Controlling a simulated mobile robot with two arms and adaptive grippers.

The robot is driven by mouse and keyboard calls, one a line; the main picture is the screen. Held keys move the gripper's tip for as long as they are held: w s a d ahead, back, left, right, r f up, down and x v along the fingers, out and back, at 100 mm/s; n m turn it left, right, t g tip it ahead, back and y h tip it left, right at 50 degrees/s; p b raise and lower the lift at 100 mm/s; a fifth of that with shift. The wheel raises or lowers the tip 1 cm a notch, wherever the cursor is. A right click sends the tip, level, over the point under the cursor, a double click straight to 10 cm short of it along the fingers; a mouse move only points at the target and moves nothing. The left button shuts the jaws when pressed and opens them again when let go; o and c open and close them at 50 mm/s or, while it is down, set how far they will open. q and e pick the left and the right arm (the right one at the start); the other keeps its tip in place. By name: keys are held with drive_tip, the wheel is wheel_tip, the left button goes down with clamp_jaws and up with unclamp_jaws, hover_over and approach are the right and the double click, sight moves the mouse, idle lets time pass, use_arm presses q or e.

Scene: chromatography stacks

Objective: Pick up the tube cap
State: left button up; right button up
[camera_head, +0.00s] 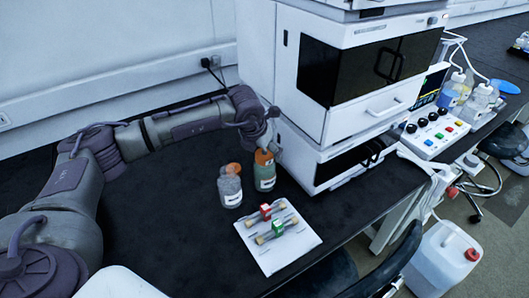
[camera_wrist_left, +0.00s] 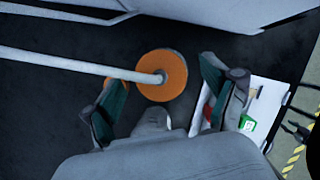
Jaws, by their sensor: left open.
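An orange round cap (camera_wrist_left: 150,88) with a pale tube (camera_wrist_left: 80,66) running out of its middle lies between and beyond the finger pads in the left wrist view. My left gripper (camera_wrist_left: 164,90) is open, one finger on each side of the cap; I cannot tell whether they touch it. In the head view the gripper (camera_head: 266,143) is above the orange-topped green bottle (camera_head: 265,178), its fingers hard to make out. A greyish bottle (camera_head: 230,190) with an orange top stands just left of it. My right gripper is not in view.
A white mat (camera_head: 268,263) with red and green blocks and thin rods lies in front of the bottles. The white instrument stack (camera_head: 312,88) stands close on the right. The dark bench (camera_head: 165,235) is clear to the left of the bottles.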

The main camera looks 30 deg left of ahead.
use_arm(q)
drive_tip(key=shift+w+f, duration=0.2)
drive_tip(key=shift+f, duration=0.3)
